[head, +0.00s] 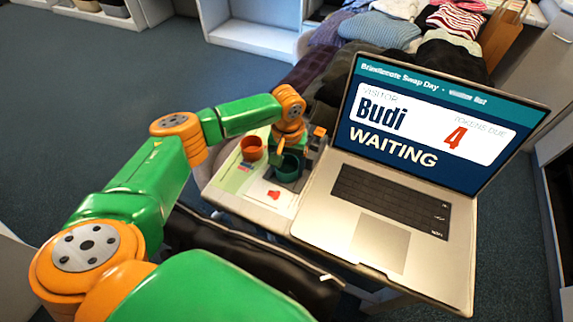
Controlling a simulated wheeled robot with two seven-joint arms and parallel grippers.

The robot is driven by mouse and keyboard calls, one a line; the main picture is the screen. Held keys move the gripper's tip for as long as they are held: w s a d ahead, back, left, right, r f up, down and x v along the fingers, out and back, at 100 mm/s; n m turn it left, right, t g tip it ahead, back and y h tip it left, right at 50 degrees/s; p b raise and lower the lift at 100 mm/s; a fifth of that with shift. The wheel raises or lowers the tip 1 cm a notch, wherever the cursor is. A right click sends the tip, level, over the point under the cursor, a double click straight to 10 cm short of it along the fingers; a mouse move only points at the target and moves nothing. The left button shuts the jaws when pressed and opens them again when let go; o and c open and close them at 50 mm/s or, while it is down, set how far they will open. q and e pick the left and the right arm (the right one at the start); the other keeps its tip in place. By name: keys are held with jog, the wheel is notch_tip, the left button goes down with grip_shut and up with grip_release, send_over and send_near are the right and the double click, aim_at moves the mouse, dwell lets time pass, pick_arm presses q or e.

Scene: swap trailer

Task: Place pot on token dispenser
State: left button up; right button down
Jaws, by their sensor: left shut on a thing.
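My left gripper (280,155) reaches down over the small table beside the laptop. It is shut on a dark green pot (289,169), apparently at its rim. A grey device (312,152), which looks like the token dispenser, stands right behind and beside the green pot, close to the laptop's left edge. The gripper and pot partly hide it. I cannot tell whether the pot rests on it or is just above or beside it. An orange pot (251,148) stands to the left, apart from the green one. My right gripper is out of view.
An open laptop (400,200) reads "Budi", "4" and "WAITING", and fills the table's right side. A printed sheet (236,174) lies under the pots, with red shapes (274,195) in front. Folded clothes (400,30) are piled behind. Open carpet lies to the left.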

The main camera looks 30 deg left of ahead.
pick_arm(q)
jog(key=shift+s+f, duration=0.4)
jog(key=shift+f, duration=0.1)
jog(key=o, duration=1.3)
jog(key=shift+c, duration=0.2)
notch_tip(320, 180, up, 13)
jog(key=w, duration=0.1)
jog(key=shift+r, duration=0.1)
jog(key=shift+d, duration=0.1)
